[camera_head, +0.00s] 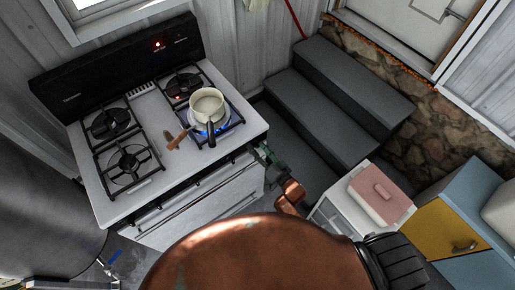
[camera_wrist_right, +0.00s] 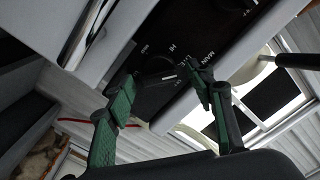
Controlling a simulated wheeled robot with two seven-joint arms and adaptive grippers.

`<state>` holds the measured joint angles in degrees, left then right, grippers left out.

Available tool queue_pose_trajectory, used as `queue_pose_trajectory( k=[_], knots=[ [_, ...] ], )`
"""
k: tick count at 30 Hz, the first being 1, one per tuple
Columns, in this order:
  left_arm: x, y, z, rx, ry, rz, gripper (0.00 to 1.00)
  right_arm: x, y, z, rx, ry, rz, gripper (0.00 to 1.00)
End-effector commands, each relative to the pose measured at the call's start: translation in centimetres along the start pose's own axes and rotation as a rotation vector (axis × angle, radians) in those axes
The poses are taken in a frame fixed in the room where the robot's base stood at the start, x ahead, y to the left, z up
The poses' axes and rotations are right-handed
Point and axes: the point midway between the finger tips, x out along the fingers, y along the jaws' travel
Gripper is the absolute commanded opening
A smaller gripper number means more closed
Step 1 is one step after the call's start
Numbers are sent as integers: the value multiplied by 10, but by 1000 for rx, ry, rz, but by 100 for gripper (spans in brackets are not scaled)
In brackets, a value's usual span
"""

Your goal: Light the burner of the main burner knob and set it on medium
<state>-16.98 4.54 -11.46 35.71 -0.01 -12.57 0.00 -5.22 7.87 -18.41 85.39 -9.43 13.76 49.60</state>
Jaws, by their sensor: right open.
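The stove (camera_head: 85,185) has a white top with several burners and a dark back panel. A blue flame (camera_head: 222,128) shows under a cream pot (camera_head: 207,103) on the front right burner. In the right wrist view, a dark knob (camera_wrist_right: 155,92) with a pale mark sits on the black front panel (camera_wrist_right: 215,22), near the letters HI, LITE and MAIN. My right gripper (camera_wrist_right: 165,84) is open, with its green fingers on either side of the knob; contact cannot be told. In the head view this gripper (camera_head: 264,152) is at the stove's front right edge. My left gripper is not in view.
A small brown wooden object (camera_head: 178,140) lies beside the pot. Dark steps (camera_head: 335,90) rise right of the stove. A white cabinet with a pink-lidded box (camera_head: 380,190) and a yellow-and-blue cabinet (camera_head: 445,232) stand at right. A dark barrel (camera_head: 40,220) stands left.

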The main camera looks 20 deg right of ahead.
Motion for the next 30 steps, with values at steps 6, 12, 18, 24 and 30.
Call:
queue_pose_trajectory(
  k=[6, 12, 18, 24, 30],
  knots=[
    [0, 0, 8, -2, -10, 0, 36, 0, 0, 0, 0, 0, 1, 46],
    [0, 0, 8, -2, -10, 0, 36, 0, 0, 0, 0, -1, 1, 33],
    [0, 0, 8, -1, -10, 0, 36, -1, 0, 0, 0, -1, 1, 19],
    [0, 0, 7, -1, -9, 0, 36, -1, 0, 0, 0, -1, 1, 7],
    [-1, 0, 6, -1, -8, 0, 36, -1, 0, 0, -18, -1, 1, 7]
  ],
)
